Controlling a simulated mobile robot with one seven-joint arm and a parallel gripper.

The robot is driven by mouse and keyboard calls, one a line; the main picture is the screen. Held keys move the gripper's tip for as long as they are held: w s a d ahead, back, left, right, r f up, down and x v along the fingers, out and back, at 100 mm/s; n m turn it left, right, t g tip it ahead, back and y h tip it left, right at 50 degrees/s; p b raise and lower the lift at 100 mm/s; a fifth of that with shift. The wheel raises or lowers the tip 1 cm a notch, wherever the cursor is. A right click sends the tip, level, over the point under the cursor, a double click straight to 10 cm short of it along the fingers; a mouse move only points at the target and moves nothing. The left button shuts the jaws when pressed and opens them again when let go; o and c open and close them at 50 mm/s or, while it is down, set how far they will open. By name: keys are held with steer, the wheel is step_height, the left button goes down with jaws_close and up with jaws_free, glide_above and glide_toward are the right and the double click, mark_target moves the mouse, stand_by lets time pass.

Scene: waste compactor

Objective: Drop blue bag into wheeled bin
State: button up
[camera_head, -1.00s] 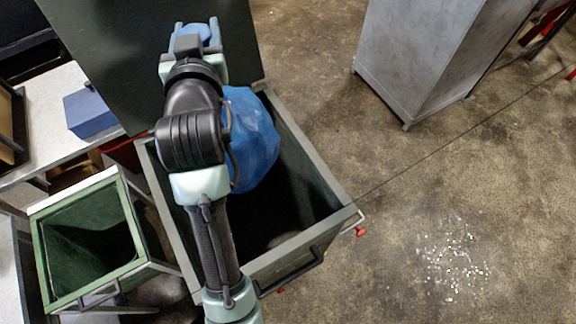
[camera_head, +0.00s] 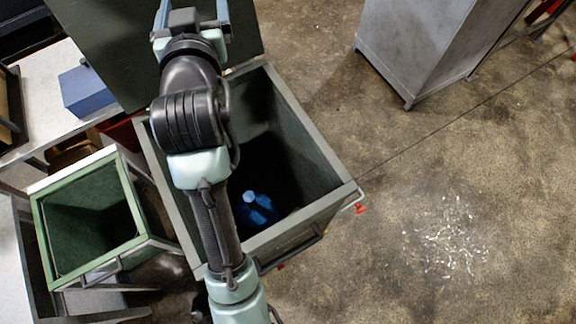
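The blue bag (camera_head: 258,209) lies deep inside the wheeled bin (camera_head: 309,131), in shadow near the bottom, partly hidden by my arm. The bin is large, dark green inside with a grey rim, and its lid (camera_head: 100,42) stands open at the back. My gripper (camera_head: 192,12) is above the back of the bin, near the lid. Its two fingers are spread apart with nothing seen between them. The bag is well apart from the gripper.
A smaller green open bin (camera_head: 128,212) stands left of the wheeled bin. A table with a blue box (camera_head: 86,91) is at the upper left. A grey cabinet (camera_head: 410,45) stands at the upper right. The floor on the right is clear except for scattered bits (camera_head: 446,238).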

steer(key=v, duration=1.2)
steer(key=shift+b, duration=0.3)
steer(key=w+d+r+m+t+h+b, duration=0.25)
steer(key=d+r+t+b, duration=0.35)
steer(key=r, duration=0.7)
steer(key=s+d+r+t+h+b, duration=0.1)
steer(key=s+d+r+t, duration=0.1)
steer(key=r, duration=0.4)
steer(key=s+d+r+t+b, duration=0.1)
steer(key=s+d+r+t, duration=0.2)
steer(key=d+r, duration=0.2)
steer(key=shift+s+d+r+t+h, duration=0.3)
steer(key=shift+r+t+h, duration=0.1)
steer(key=shift+r, duration=0.35)
steer(key=shift+m, duration=0.25)
